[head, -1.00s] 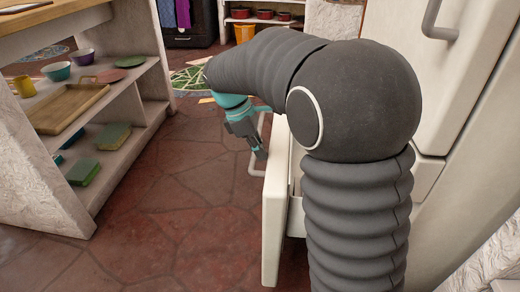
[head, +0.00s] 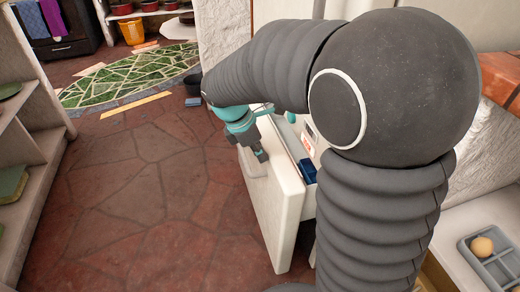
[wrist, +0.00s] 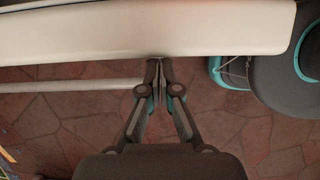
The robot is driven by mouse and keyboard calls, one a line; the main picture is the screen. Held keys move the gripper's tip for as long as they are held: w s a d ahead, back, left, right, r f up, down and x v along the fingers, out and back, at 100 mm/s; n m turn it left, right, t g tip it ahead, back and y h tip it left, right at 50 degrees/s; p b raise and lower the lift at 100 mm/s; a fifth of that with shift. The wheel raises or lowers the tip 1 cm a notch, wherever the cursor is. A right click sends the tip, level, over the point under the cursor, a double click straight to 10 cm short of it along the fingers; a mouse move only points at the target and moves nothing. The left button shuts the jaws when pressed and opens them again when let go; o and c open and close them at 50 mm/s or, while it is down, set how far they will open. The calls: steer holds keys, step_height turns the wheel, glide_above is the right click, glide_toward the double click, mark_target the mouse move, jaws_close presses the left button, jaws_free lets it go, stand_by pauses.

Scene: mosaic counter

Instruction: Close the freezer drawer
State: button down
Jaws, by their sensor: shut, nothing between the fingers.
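The freezer drawer stands open, its white front panel (head: 283,215) standing out from the freezer in the head view. A blue item (head: 308,170) and a red-and-white package (head: 308,143) show inside it; my arm hides much of the rest. My gripper (head: 262,157) is shut and empty at the outer side of the panel, by its upper part. In the wrist view my closed fingertips (wrist: 159,62) meet the edge of the white panel (wrist: 150,28), apparently touching it. The pale drawer handle (wrist: 70,84) runs to the left of my fingers.
A shelf unit (head: 28,150) stands at the left. Open red stone floor (head: 140,200) lies between it and the drawer. A green mosaic patch (head: 130,78) and a small dark pot (head: 193,84) are farther back. A grey tray (head: 490,265) with a round yellowish thing is at the lower right.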

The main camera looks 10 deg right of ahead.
steer(key=shift+d, duration=0.45)
steer(key=shift+w, duration=0.1)
steer(key=shift+a, duration=0.1)
